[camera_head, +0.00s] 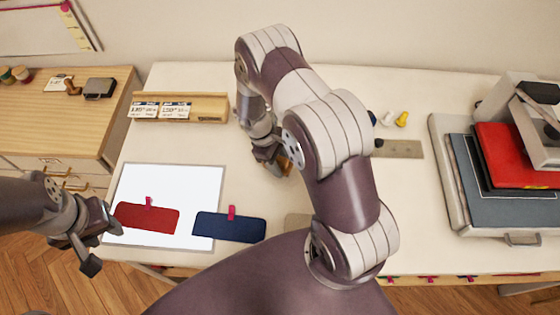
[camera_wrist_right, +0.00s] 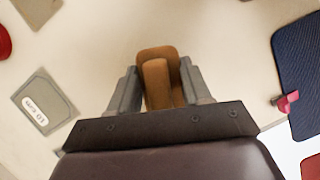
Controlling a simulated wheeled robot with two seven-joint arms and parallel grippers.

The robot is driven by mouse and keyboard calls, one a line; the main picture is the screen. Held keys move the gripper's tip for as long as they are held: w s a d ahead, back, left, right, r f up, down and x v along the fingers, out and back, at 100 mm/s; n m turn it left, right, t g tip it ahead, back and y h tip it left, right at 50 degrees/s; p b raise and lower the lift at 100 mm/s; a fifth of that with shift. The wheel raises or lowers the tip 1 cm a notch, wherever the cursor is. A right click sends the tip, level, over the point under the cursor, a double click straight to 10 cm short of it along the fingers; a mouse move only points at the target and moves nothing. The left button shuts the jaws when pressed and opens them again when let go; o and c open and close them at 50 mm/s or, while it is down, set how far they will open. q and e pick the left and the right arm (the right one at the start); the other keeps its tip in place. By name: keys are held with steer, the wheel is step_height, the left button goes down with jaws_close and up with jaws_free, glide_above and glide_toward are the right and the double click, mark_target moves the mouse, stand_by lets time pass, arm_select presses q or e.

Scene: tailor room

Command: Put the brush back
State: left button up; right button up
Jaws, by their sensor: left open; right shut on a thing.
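The brush (camera_wrist_right: 157,62) is a brown wooden piece with a rounded end, held between the fingers of my right gripper (camera_wrist_right: 160,88) in the right wrist view. In the head view only a bit of its orange-brown wood (camera_head: 286,163) shows beside my right gripper (camera_head: 272,160), low over the cream table; I cannot tell whether it touches the table. My right arm hides much of it, and its bristles are not visible. My left gripper (camera_head: 102,245) is open and empty at the table's front left, beside the red fabric piece.
A wooden rack (camera_head: 215,110) with cards stands at the back left. A white sheet (camera_head: 185,180) lies with red (camera_head: 150,219) and navy (camera_head: 230,228) pieces. A press (camera_head: 447,190) stands at the right. A grey tag (camera_wrist_right: 45,103) lies near the brush.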

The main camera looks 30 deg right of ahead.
steer(key=shift+a+f, duration=0.1)
steer(key=shift+f, duration=0.4)
steer(key=shift+w+a+f, duration=0.1)
steer(key=shift+a+f, duration=0.1)
steer(key=shift+f, duration=0.1)
steer(key=shift+d+f, duration=0.15)
steer(key=o, duration=1.1)
